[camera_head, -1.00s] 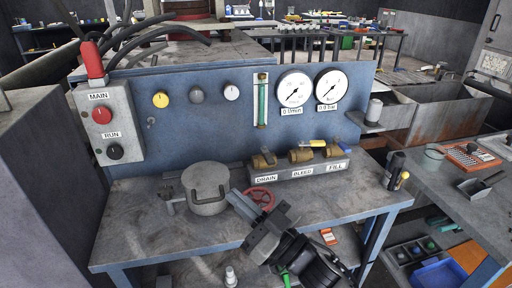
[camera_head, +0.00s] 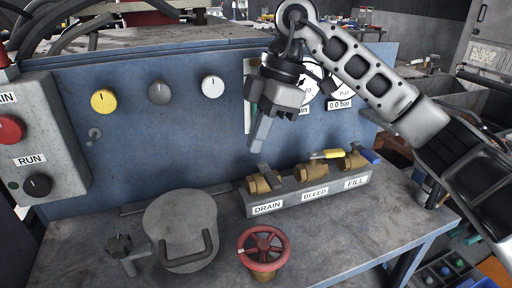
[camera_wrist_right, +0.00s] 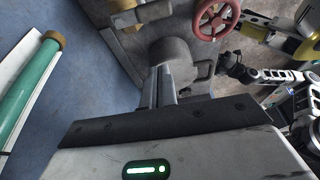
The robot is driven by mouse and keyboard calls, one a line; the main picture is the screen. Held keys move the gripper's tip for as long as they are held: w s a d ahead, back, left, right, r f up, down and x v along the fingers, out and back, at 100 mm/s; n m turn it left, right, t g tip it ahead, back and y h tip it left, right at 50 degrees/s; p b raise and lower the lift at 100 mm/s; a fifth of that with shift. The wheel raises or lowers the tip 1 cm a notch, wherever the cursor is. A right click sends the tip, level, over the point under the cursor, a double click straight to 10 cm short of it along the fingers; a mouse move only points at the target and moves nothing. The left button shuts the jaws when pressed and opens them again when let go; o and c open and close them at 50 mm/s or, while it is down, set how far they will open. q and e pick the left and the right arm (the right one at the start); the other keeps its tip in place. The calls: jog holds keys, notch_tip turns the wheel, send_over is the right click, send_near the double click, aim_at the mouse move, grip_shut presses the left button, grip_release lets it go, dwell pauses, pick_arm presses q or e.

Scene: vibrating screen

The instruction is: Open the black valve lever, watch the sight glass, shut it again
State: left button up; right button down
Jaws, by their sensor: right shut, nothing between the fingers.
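The black valve lever (camera_head: 265,172) sits on the brass DRAIN valve (camera_head: 258,185), at the left of the valve block. My right gripper (camera_head: 257,147) is shut and empty, pointing down just above and left of this lever, apart from it. In the head view the gripper covers most of the sight glass. In the right wrist view the sight glass (camera_wrist_right: 25,92) is a green tube at the left, and my shut fingers (camera_wrist_right: 163,85) show in the middle.
The BLEED valve has a yellow lever (camera_head: 326,154) and the FILL valve a blue one (camera_head: 369,156). A grey lidded pot (camera_head: 180,220) and a red handwheel (camera_head: 263,246) stand in front. A gauge (camera_head: 341,82) is partly hidden by my arm.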

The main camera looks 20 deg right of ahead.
aim_at(269, 175)
jog(key=x, duration=0.9)
jog(key=shift+d+r, duration=0.15)
jog(key=shift+d, duration=0.85)
jog(key=shift+d+r, duration=0.1)
jog(key=shift+d, duration=0.9)
jog(key=shift+s+d, duration=0.1)
jog(key=shift+d, duration=0.05)
jog(key=shift+n, duration=0.4)
